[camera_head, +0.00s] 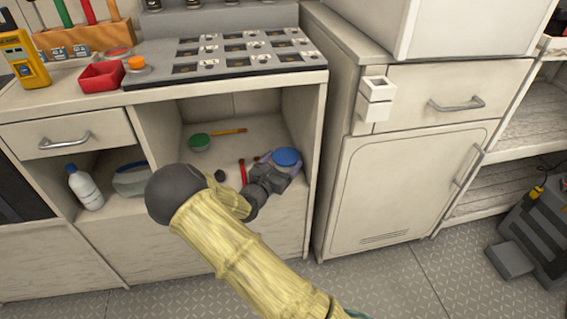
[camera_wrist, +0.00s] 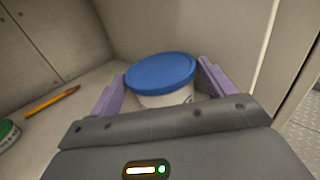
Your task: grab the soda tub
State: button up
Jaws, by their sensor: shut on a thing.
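A tub with a blue lid and a pale body, which I take as the soda tub (camera_wrist: 162,72), stands upright near the right wall of the open shelf bay. Its blue lid also shows in the head view (camera_head: 287,157). My gripper (camera_wrist: 160,92) reaches into the bay with its purple fingers on either side of the tub, shut on it. In the head view my gripper (camera_head: 276,168) is partly hidden by its own wrist. The lower part of the tub is hidden behind the gripper body in the wrist view.
In the same bay lie a green-lidded tub (camera_head: 200,142), an orange pencil-like stick (camera_head: 229,132) and a red stick (camera_head: 243,172). The bay's right wall (camera_head: 302,120) is close beside my gripper. A white bottle (camera_head: 84,187) stands in the left bay. The countertop (camera_head: 100,97) overhangs the bay.

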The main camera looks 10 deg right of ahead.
jog(key=shift+a+r+p, duration=0.2)
jog(key=shift+r+p, duration=0.3)
jog(key=shift+r, duration=0.05)
jog(key=r+p, duration=0.1)
jog(key=r, duration=0.1)
jog(key=r+p, duration=0.1)
jog(key=r, duration=0.1)
jog(key=a+r+p, duration=0.1)
jog(key=r+p, duration=0.1)
jog(key=shift+r, duration=0.2)
jog(key=a+p, duration=0.4)
jog(key=a, duration=1.4)
jog(key=shift+a+f+p, duration=0.25)
jog(key=shift+a+p, duration=0.1)
